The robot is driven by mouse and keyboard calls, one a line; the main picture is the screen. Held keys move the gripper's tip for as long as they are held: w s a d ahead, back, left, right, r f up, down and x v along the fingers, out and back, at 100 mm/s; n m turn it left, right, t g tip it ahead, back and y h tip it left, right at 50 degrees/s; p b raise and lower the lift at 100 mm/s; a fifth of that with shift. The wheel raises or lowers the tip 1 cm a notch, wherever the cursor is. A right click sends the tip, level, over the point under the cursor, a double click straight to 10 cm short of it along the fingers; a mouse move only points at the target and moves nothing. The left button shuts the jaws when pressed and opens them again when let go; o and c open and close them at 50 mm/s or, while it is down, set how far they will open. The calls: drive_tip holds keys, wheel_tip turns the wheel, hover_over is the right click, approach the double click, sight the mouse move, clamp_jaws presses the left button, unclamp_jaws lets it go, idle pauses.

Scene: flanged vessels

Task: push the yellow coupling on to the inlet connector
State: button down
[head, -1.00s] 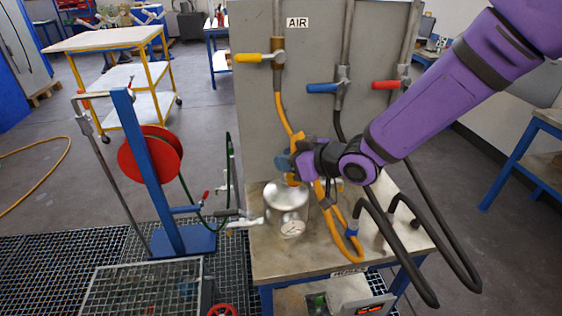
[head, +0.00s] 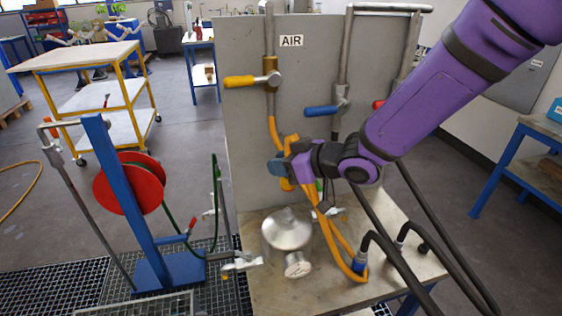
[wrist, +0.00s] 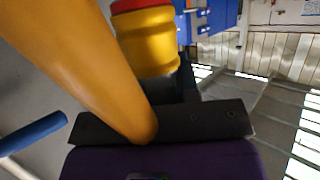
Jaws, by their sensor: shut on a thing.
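The yellow coupling (head: 287,185) shows just below my gripper's fingers in the head view. My gripper (head: 280,168) is shut on it and holds it in the air above the vessel. In the wrist view the coupling (wrist: 148,42) is a yellow cylinder with a red end; part of it is hidden by the gripper. The orange hose (wrist: 85,60) crosses close in front of the wrist camera. Below, apart from the coupling, stands a silver vessel (head: 287,236) with a short stub on top (head: 288,215). I cannot tell which fitting is the inlet connector.
Behind is a grey panel (head: 245,130) with yellow (head: 240,82), blue (head: 321,111) and red valve levers. Hoses loop over the bench (head: 262,300) right of the vessel. A red hose reel (head: 128,185) on a blue post stands left.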

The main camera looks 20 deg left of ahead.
sight(282, 183)
drive_tip(key=shift+f, duration=2.75)
drive_tip(key=shift+f, duration=1.85)
drive_tip(key=c, duration=0.8)
unclamp_jaws()
drive_tip(key=v, duration=1)
drive_tip(key=shift+s+d+r, duration=0.15)
drive_tip(key=shift+d, duration=0.2)
